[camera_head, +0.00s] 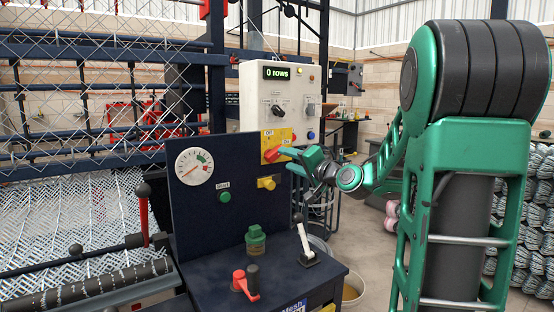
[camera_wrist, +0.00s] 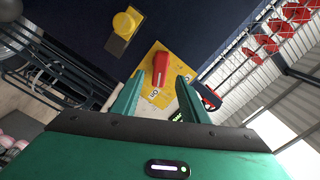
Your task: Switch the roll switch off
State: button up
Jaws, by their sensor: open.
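The roll switch is a red handle (camera_head: 271,155) on a yellow plate (camera_head: 269,138) at the upper right of the dark blue console. An "Off" label shows on the plate's upper left. In the wrist view the red handle (camera_wrist: 161,68) lies between and just beyond my fingers, over its yellow plate (camera_wrist: 150,52). My gripper (camera_head: 281,160) is close in front of the handle, coming from the right. In the wrist view my gripper (camera_wrist: 160,76) is open, with one finger on each side of the handle. I cannot tell whether either finger touches it.
Below sits a yellow knob (camera_head: 268,183), with a green start button (camera_head: 225,197) and a gauge (camera_head: 194,165) to the left. A white control box (camera_head: 285,95) reads "0 rows" above. A white-handled lever (camera_head: 303,237) and a red lever (camera_head: 245,284) stand on the console top.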

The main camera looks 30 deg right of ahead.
aim_at(277, 155)
jog(key=w, duration=0.6)
jog(key=shift+w+a, duration=0.15)
jog(key=shift+w, duration=0.2)
jog(key=shift+c, duration=0.6)
